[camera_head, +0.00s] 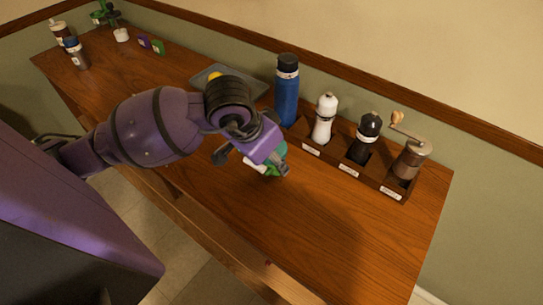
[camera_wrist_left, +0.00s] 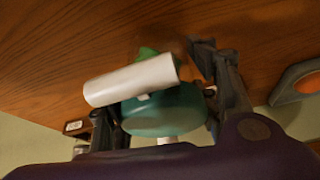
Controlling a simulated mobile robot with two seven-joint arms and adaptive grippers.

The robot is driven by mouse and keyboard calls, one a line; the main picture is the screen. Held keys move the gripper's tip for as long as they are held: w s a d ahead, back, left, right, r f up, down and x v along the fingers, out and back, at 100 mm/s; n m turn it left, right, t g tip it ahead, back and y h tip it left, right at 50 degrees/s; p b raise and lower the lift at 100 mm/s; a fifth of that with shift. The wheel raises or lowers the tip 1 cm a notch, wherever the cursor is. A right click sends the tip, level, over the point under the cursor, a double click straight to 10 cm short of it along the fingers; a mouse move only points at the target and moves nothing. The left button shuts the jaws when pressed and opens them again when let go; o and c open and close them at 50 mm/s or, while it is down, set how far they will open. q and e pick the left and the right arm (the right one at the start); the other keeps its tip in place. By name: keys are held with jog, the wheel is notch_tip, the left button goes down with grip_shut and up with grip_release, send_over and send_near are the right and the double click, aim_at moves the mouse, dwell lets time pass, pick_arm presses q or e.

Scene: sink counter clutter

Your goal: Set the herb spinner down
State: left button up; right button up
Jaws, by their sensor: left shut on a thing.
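The herb spinner is a green and teal body with a white cylindrical part. In the head view the herb spinner (camera_head: 274,166) is partly hidden by my left gripper (camera_head: 254,163), over the middle of the wooden counter (camera_head: 300,215). In the left wrist view the teal body of the herb spinner (camera_wrist_left: 165,112) sits between the dark fingers of my left gripper (camera_wrist_left: 162,100), which is shut on it. The white part lies slanted across the body. I cannot tell whether the spinner touches the counter. My right gripper is not in view.
A dark wooden rack (camera_head: 314,151) holds a white mill (camera_head: 324,118), a black mill (camera_head: 366,139) and a hand grinder (camera_head: 409,157). A blue bottle (camera_head: 287,92) stands beside it. A grey tray (camera_head: 256,85) lies behind my arm. The counter's front right is clear.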

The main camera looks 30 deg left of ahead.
pick_arm(q)
jog(key=shift+f, duration=0.1)
jog(key=o, duration=1.3)
jog(key=shift+o, duration=0.2)
jog(key=shift+r, duration=0.45)
jog(key=v, duration=1.1)
jog(key=shift+r, duration=0.2)
jog(key=shift+s, duration=0.1)
